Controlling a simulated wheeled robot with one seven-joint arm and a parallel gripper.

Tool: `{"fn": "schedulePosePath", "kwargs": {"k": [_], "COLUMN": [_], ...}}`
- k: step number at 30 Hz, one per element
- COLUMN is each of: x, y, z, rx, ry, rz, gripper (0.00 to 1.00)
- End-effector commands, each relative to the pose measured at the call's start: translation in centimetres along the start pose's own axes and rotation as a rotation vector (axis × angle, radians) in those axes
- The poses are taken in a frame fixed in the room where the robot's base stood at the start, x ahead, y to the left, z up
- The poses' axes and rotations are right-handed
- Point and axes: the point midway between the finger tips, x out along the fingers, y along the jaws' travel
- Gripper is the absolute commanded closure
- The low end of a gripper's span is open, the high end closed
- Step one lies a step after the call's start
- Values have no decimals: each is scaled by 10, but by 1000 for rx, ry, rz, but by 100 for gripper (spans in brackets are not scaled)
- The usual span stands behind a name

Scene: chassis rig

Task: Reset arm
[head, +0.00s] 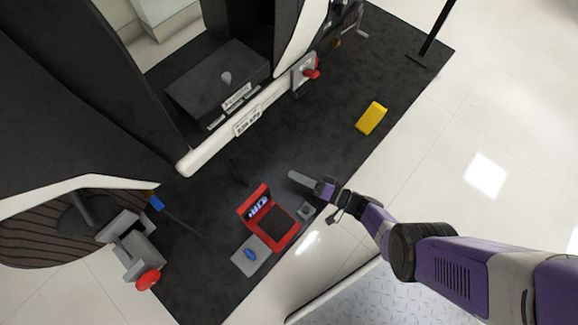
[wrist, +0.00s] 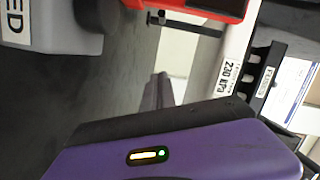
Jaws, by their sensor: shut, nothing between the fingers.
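My purple arm reaches in from the lower right of the head view. My gripper (head: 296,178) is at its end, a grey shape above the dark mat (head: 330,140), shut with nothing seen in it. It is up and to the right of a red open case (head: 288,241). In the wrist view the purple gripper body (wrist: 190,150) fills the bottom, and the grey fingers (wrist: 159,92) show near the middle. I cannot tell the gripper's exact height above the mat.
A grey box with a blue top piece (head: 250,256) and a small grey block (head: 305,211) flank the case. A yellow block (head: 371,118) lies near the mat's right edge. A white beam (head: 200,157) and grey clamp stand (head: 133,249) are left. Open mat surrounds the yellow block.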

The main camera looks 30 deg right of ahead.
Motion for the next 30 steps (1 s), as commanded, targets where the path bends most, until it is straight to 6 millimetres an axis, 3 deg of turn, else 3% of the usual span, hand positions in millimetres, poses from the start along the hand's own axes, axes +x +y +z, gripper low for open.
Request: {"fn": "schedulePosePath", "kwargs": {"k": [26,29,30], "x": [-5,-4,-2], "y": [3,12,14], "z": [0,-11,-26], "rx": [-56,-154,-218], "ry": [1,29,56], "rz": [11,52,70], "gripper": [100,100,100]}}
